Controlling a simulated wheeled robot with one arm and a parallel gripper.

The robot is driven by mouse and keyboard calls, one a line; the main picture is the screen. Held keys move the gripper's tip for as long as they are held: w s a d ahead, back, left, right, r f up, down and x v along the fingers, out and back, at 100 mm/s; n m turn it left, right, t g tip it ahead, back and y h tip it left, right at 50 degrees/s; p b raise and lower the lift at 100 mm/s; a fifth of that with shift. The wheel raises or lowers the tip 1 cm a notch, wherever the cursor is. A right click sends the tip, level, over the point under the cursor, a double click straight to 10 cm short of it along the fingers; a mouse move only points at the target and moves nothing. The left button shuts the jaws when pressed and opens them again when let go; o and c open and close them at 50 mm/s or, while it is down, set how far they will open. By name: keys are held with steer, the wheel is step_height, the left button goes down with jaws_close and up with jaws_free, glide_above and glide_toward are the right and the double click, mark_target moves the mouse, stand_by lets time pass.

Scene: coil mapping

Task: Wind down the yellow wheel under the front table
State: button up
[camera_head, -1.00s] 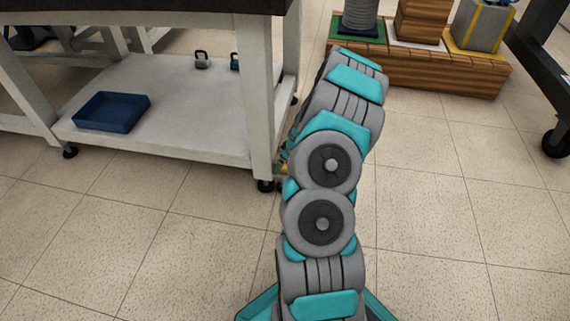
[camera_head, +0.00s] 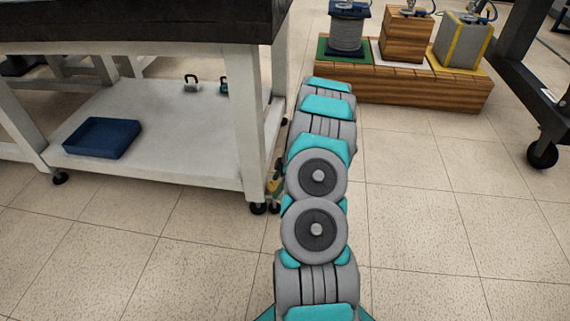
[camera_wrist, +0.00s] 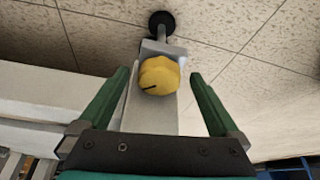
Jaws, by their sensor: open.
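The yellow wheel (camera_wrist: 159,76) is a lobed knob with a dark mark, at the foot of a pale table leg (camera_wrist: 150,115) in the wrist view. A black caster (camera_wrist: 162,24) shows beyond it. My gripper (camera_wrist: 158,76) is open, its two green fingers on either side of the wheel with a visible gap on each side. In the head view, the front table (camera_head: 247,130) has a dark top and white legs. A small yellow patch shows by its near right leg, beside my arm. My gripper is mostly hidden there.
The table's lower shelf (camera_head: 185,160) holds a blue tray (camera_head: 78,150) and small weights (camera_head: 191,84). A wooden platform (camera_head: 400,88) with a coil (camera_head: 347,34) and blocks stands at the back. A dark wheeled frame (camera_head: 530,90) is at right. The tiled floor between is clear.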

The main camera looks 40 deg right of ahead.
steer(key=n+p, duration=0.1)
steer(key=n, duration=0.1)
steer(key=n+g+p, duration=0.1)
steer(key=p, duration=0.1)
steer(key=shift+w+d+r+n+y, duration=0.1)
steer(key=shift+w+n+y, duration=0.05)
steer(key=shift+n+y, duration=0.25)
steer(key=w+v, duration=0.1)
steer(key=v, duration=0.6)
steer(key=shift+s+d+r+m, duration=0.2)
steer(key=shift+s+d+m, duration=0.15)
steer(key=shift+s+m, duration=0.05)
